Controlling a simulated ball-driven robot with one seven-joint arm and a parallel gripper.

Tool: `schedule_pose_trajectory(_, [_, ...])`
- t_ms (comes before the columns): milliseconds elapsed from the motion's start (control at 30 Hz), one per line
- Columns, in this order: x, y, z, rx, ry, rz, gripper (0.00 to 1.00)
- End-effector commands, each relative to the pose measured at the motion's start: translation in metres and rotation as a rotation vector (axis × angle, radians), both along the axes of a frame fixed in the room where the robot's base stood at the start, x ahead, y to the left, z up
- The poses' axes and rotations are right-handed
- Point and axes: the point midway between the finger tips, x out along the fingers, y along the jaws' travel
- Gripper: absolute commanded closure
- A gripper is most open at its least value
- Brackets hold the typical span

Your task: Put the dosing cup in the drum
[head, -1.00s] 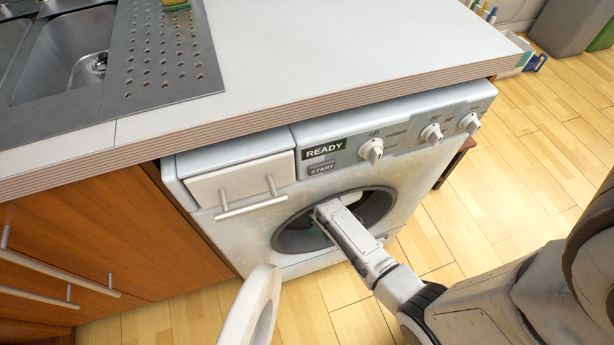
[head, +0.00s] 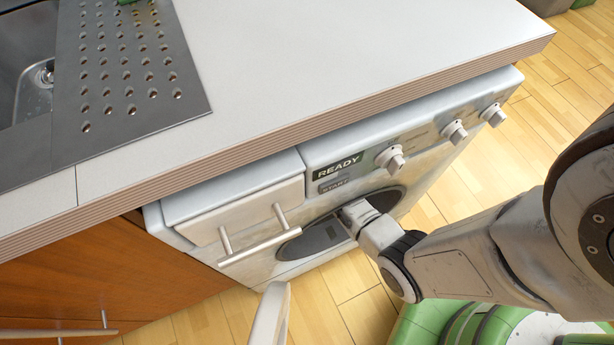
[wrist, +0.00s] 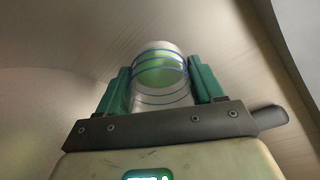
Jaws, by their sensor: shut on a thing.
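The dosing cup (wrist: 160,70) shows in the wrist view as a clear cup with blue rings and a green tint inside. My gripper (wrist: 160,82) has its green fingers on both sides of the cup and is shut on it. Pale, lined walls of the drum (wrist: 60,60) surround the gripper and cup in the wrist view. In the head view my arm reaches into the washing machine's round opening (head: 318,238). The gripper and cup are hidden there in that view. I cannot tell whether the cup touches the drum wall.
The machine's open door (head: 270,318) stands at the lower left of the opening. A drawer handle (head: 252,248) juts out above it. The white countertop (head: 330,70) overhangs the machine. A perforated metal drainer (head: 130,70) and sink lie at the left.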

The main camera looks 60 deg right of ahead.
Motion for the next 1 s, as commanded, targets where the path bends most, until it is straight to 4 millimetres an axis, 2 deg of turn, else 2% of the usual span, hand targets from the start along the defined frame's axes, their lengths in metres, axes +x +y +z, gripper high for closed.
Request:
schedule_pose_trajectory(33, [0.009,-0.005,0.008,-0.007,-0.015,0.000,0.70])
schedule_pose_trajectory(533, [0.011,-0.006,0.008,-0.009,-0.020,-0.001,0.70])
schedule_pose_trajectory(667, [0.010,-0.006,-0.001,-0.009,-0.019,-0.002,0.70])
schedule_pose_trajectory(1000, [0.007,-0.004,-0.036,-0.006,-0.012,-0.002,0.70])
